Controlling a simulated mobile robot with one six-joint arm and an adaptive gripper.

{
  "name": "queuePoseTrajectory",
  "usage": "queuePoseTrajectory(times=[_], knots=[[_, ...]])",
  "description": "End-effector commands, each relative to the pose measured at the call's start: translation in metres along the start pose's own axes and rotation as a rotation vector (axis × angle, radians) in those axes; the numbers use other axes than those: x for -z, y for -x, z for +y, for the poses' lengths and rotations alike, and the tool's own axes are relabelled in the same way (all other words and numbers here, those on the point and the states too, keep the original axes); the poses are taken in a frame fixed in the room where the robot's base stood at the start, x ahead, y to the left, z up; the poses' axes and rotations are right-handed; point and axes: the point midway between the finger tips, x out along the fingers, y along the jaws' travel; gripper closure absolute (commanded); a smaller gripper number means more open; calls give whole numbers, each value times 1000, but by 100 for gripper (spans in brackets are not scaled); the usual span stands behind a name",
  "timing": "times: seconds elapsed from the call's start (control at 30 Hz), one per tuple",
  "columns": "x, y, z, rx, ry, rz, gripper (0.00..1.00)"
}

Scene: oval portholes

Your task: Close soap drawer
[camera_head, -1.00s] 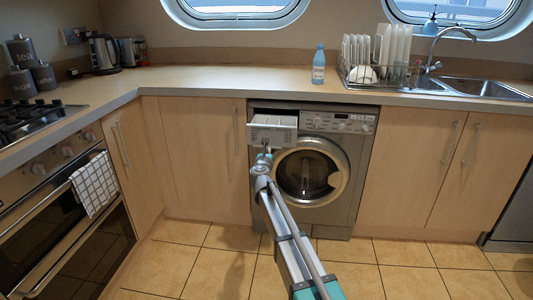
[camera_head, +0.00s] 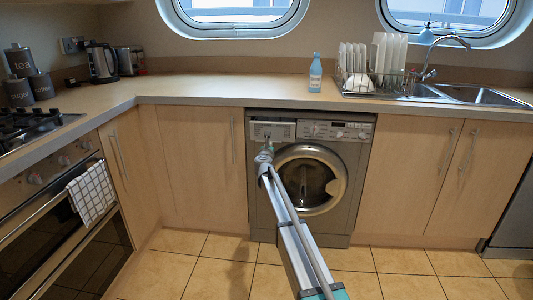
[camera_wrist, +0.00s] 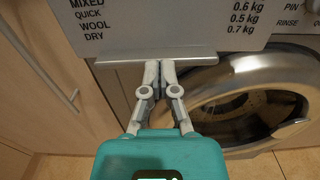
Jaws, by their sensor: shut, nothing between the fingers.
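The soap drawer (camera_head: 272,131) is at the top left of the grey washing machine (camera_head: 257,190). Its front looks flush or nearly flush with the machine's panel in the head view. In the wrist view the drawer front (camera_wrist: 185,25) carries printed text and has a pale lip along its lower edge. My gripper (camera_head: 267,148) is shut and empty. In the wrist view its fingertips (camera_wrist: 160,66) are together at that lower lip, and they look to be touching it. The fingertips' far ends are partly hidden by the lip.
The round washer door (camera_head: 310,180) is shut, just right of my gripper. The worktop (camera_head: 210,88) overhangs the machine. A blue bottle (camera_head: 315,72) and a dish rack (camera_head: 375,82) stand on it. Cupboards flank the machine. The tiled floor (camera_head: 190,270) in front is clear.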

Motion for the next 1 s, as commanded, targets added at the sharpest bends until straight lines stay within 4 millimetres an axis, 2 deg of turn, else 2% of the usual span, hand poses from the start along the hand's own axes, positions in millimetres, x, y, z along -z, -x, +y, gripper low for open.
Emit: queuePoseTrajectory(times=[0.03,0.1,0.3,0.5,1.0], knots=[[0,-17,2,0,0,0,100],[0,-29,2,0,0,0,100],[0,-53,1,0,0,0,100],[0,-60,0,0,0,0,100],[-1,-63,1,0,3,-1,100]])
